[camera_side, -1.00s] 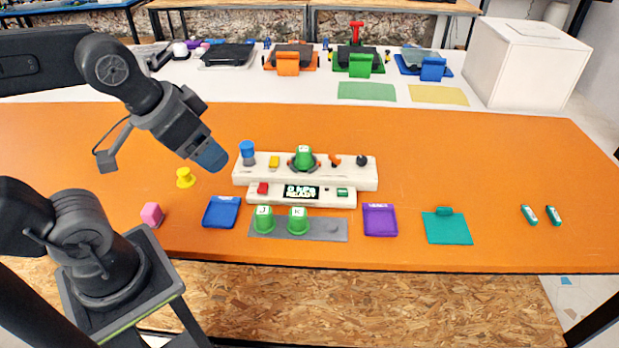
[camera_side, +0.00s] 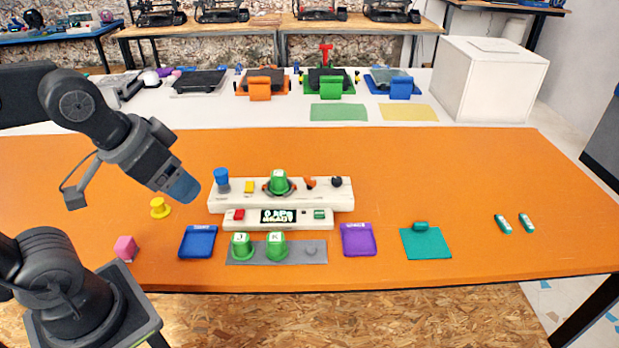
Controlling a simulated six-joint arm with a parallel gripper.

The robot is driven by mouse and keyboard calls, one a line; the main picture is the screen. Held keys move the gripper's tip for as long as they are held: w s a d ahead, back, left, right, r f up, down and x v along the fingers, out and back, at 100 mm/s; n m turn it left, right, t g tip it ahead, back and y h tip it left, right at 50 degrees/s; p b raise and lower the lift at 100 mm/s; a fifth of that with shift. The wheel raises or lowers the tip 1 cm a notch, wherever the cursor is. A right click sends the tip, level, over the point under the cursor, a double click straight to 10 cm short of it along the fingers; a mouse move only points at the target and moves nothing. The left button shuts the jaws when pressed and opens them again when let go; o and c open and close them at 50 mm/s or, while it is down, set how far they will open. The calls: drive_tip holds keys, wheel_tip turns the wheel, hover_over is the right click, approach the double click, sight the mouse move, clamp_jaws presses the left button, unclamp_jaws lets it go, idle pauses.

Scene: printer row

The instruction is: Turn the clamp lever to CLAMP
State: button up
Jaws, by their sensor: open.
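The white console (camera_side: 280,199) stands on the orange table. On its top, from left, are a blue knob (camera_side: 221,180), a yellow block (camera_side: 249,187), a green cup (camera_side: 279,182) in a dark ring, a small orange lever-like piece (camera_side: 310,183) and a black knob (camera_side: 337,182). The orange piece looks like the clamp lever; its labels are too small to read. My gripper (camera_side: 185,187), with a blue tip, is open above the table, left of the blue knob and apart from the console. The gap between its fingers does not show clearly.
In front of the console stand a blue tray (camera_side: 198,242), green cups J (camera_side: 241,247) and K (camera_side: 276,247) on a grey strip, a purple tray (camera_side: 358,240) and a teal tray (camera_side: 426,243). A yellow knob (camera_side: 160,208) and pink block (camera_side: 126,248) lie left. The table's right is mostly clear.

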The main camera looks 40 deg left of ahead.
drive_tip(key=shift+c, duration=0.7)
drive_tip(key=shift+w+r, duration=0.25)
drive_tip(key=shift+w, duration=0.1)
drive_tip(key=shift+c, duration=0.7)
drive_tip(key=w+r+n, duration=0.1)
drive_tip(key=w, duration=0.2)
drive_tip(key=w+a+r+n+g, duration=0.1)
drive_tip(key=w+n, duration=0.1)
drive_tip(key=w, duration=0.2)
drive_tip(key=w+r+n+g, duration=0.1)
drive_tip(key=w+n, duration=0.1)
drive_tip(key=w, duration=0.1)
drive_tip(key=shift+w+a+r+h, duration=0.2)
drive_tip(key=shift+w+r+h, duration=0.05)
drive_tip(key=shift+h, duration=0.05)
drive_tip(key=shift+c, duration=1.1)
drive_tip(key=n+g+h, duration=0.4)
drive_tip(key=n, duration=0.9)
hover_over(310, 178)
drive_tip(key=a, duration=0.5)
wheel_tip(310, 178, down, 16)
drive_tip(key=r, duration=0.1)
drive_tip(key=x, duration=1.3)
drive_tip(key=shift+w+a+f, duration=0.2)
drive_tip(key=shift+a, duration=0.05)
drive_tip(key=shift+c, duration=0.2)
clamp_jaws()
